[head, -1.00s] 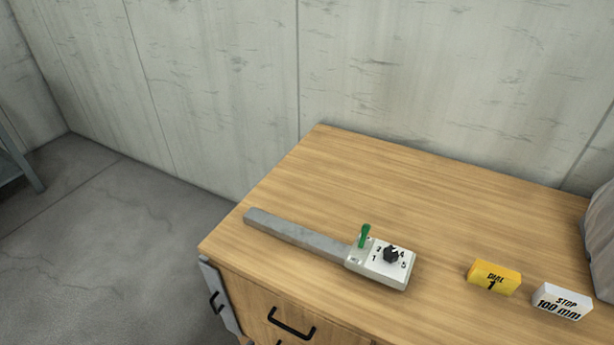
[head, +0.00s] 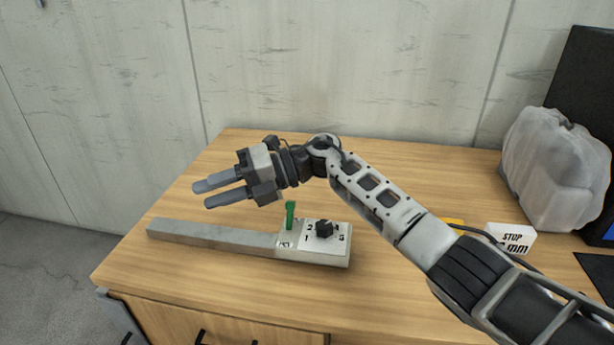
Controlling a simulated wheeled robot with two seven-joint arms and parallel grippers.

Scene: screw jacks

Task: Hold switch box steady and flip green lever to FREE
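The switch box (head: 338,257) lies on the wooden bench top, with a long grey bar (head: 205,234) running from it to the left. Its green lever (head: 290,215) stands up near the left end of the box. A black dial (head: 324,228) with numbers around it sits to the right of the lever. My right gripper (head: 200,194) is above and behind the bar, left of the lever. Its two fingers point left with a gap between them, and nothing shows between them. The small label by the lever is too small to read. My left gripper is not in view.
A yellow block (head: 453,222) is mostly hidden by my arm. The bench top (head: 240,160) is clear behind the gripper.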

